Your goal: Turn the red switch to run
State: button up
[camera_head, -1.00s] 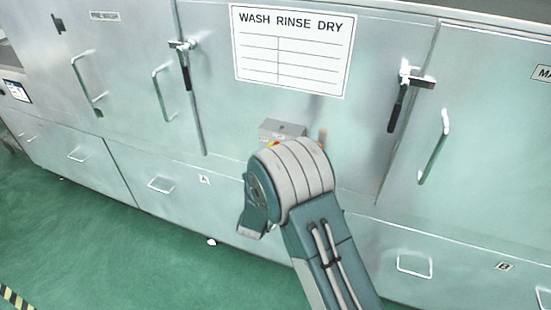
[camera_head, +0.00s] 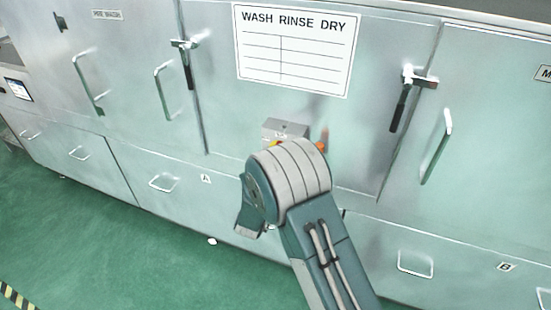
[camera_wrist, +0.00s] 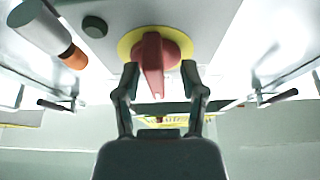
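The red switch (camera_wrist: 152,58) sits on a round yellow plate (camera_wrist: 180,51) in the wrist view, its handle pointing down in that picture. My gripper (camera_wrist: 161,74) is open, with one finger on each side of the handle. A gap shows between the handle and each finger, wider on the right, so I see no grip. In the head view the grey switch box (camera_head: 284,128) stands out from the machine front. My arm covers most of the switch there and hides my gripper's fingers; only a sliver of yellow and red shows.
A pale cylinder with an orange end (camera_wrist: 74,58) stands left of the switch in the wrist view, near a dark round button (camera_wrist: 95,27). Door handles (camera_head: 435,146) and black latch levers (camera_head: 399,108) project from the machine. Green floor (camera_head: 130,240) is open in front.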

jog(key=v, duration=1.2)
jog(key=shift+w+f, duration=0.1)
jog(key=w+d+r+g+y, duration=0.3)
jog(key=w+r+y, duration=0.1)
jog(key=w+r, duration=0.25)
jog(key=s+d+r+n+g+y, duration=0.25)
jog(key=r+g+y, duration=0.2)
jog(key=r, duration=0.35)
jog(key=s+d+r+g, duration=0.1)
jog(key=s+d+g, duration=0.1)
jog(key=s+d, duration=0.3)
jog(key=s+d+r+n+g, duration=0.1)
jog(key=s+d+g, duration=0.2)
jog(key=s, duration=1)
jog(key=s+d+g, duration=0.3)
jog(key=s+d, duration=0.4)
jog(key=s, duration=0.2)
jog(key=shift+s+d+r+n+h, duration=0.3)
jog(key=shift+s+r+n+h, duration=0.05)
jog(key=shift+r+h, duration=0.1)
